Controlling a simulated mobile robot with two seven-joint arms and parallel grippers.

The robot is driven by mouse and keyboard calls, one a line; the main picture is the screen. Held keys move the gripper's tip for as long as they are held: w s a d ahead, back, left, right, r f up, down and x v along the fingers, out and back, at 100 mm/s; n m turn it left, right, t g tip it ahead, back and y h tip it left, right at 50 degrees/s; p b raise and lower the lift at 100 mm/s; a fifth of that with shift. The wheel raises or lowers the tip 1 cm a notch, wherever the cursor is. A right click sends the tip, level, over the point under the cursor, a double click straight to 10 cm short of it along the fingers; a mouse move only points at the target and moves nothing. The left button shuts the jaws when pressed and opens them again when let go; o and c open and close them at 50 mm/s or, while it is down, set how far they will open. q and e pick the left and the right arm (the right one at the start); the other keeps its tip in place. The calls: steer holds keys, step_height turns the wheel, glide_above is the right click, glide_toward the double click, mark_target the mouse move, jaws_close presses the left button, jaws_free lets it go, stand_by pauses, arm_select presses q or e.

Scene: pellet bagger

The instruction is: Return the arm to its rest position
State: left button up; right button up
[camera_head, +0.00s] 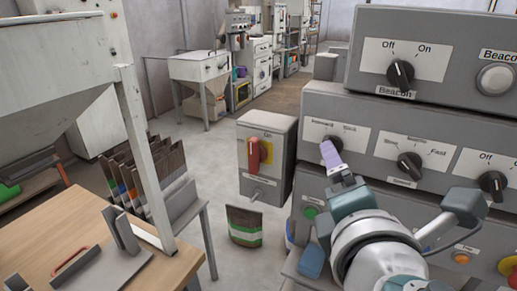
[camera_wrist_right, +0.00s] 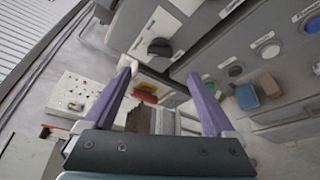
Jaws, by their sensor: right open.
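My right arm comes in from the lower right in the head view. Its gripper (camera_head: 331,155) is held in front of the grey control panel (camera_head: 378,115), by the panel's left side. One purple finger shows there; the other is hidden. In the right wrist view, the gripper (camera_wrist_right: 161,76) has its two purple fingers wide apart, with nothing between them. Black knobs labelled Beacon (camera_head: 400,74) and Speed (camera_head: 410,166) are on the panel. My left gripper is not in view.
A grey switch box with a red handle (camera_head: 253,153) stands just left of the panel. A wooden table (camera_head: 60,235) with metal parts is at the lower left. A bag (camera_head: 244,226) stands on the floor between them. Open floor lies behind.

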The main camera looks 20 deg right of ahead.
steer(key=shift+s+a+r, duration=0.1)
steer(key=shift+s, duration=0.1)
stand_by(0.3)
steer(key=s+d+f+m+g+y, duration=0.2)
steer(key=s+f+m+g, duration=0.45)
steer(key=s+m, duration=0.4)
steer(key=s+a+m+g+y, duration=0.3)
steer(key=s+a+m+y, duration=0.2)
steer(key=s+a, duration=0.15)
step_height(320, 180, up, 30)
steer(key=s+y+p, duration=0.1)
steer(key=p, duration=2.9)
steer(key=shift+a+r, duration=0.25)
steer(key=shift+a, duration=0.05)
